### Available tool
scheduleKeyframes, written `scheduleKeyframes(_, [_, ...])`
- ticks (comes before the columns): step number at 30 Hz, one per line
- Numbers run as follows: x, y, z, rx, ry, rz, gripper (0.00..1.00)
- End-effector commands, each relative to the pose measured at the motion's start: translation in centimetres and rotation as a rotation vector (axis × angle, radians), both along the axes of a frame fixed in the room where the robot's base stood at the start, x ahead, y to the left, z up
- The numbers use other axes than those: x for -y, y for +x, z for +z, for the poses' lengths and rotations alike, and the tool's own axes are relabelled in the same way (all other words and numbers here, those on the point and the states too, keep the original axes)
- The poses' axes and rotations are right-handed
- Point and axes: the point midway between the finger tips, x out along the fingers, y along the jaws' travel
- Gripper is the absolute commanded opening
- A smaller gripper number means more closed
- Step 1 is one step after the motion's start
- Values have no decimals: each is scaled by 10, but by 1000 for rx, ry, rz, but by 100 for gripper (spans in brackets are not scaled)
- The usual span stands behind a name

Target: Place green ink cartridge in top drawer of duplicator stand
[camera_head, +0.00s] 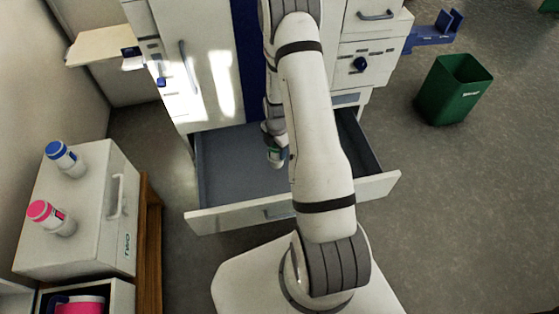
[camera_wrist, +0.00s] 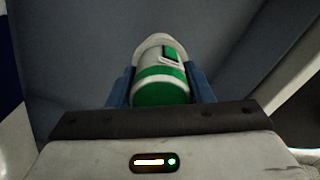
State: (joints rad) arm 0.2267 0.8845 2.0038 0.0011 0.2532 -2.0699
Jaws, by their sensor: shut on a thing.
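The green ink cartridge (camera_wrist: 161,72) is a white bottle-like cylinder with green bands, held between the blue fingers of my gripper (camera_wrist: 161,88) in the wrist view. In the head view the cartridge (camera_head: 275,157) shows small beside my arm, over the open drawer (camera_head: 230,180). The drawer is pulled out from the duplicator stand and its visible floor is bare and grey-blue. My arm hides the drawer's middle and part of its right side. I cannot tell whether the cartridge touches the drawer floor.
A white cabinet (camera_head: 85,243) at left bears a blue-capped cartridge (camera_head: 66,160) and a pink-capped cartridge (camera_head: 51,218). Its lower drawer holds a pink item (camera_head: 78,305). A green bin (camera_head: 453,90) stands on the floor at right.

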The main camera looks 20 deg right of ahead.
Motion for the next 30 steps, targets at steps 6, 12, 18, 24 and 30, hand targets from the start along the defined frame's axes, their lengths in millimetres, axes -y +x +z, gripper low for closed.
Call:
scheduleKeyframes(6, [0, 0, -39, 0, 0, -1, 20])
scheduleKeyframes(12, [-1, 0, -54, -1, 1, -1, 20])
scheduleKeyframes(18, [-1, 0, -80, 0, 0, -1, 20])
scheduleKeyframes(24, [-1, 1, -79, 1, 0, -1, 20])
scheduleKeyframes(30, [-1, 1, -82, 0, 0, 0, 50])
